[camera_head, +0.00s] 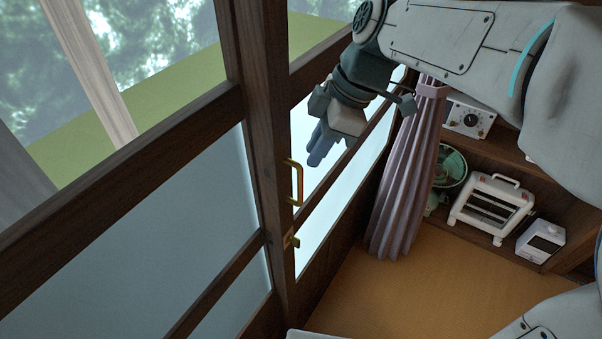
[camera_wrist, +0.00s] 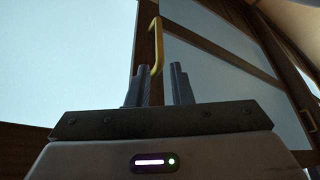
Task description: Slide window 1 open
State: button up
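The window has dark wooden frames (camera_head: 265,120) with clear panes above and frosted panes below; no label shows which panel is window 1. A brass handle (camera_head: 299,182) stands upright on the middle stile, and its bar also shows in the wrist view (camera_wrist: 159,45). My gripper (camera_head: 316,160) is just right of the handle's top in the head view, in front of the right panel. In the wrist view my gripper's two dark fingers (camera_wrist: 160,68) stand apart with a narrow gap, nothing held. The handle's lower end appears near this gap; contact cannot be told.
A small brass latch (camera_head: 290,240) sits below the handle. A purple curtain (camera_head: 403,185) hangs right of the window. Shelves beyond hold a green fan (camera_head: 450,165), a white heater (camera_head: 492,208) and a small white device (camera_head: 540,241). The tatami floor (camera_head: 430,295) is clear.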

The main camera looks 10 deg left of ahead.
send_over(300, 203)
jog(key=f, duration=0.7)
jog(key=shift+w, duration=0.25)
grip_shut()
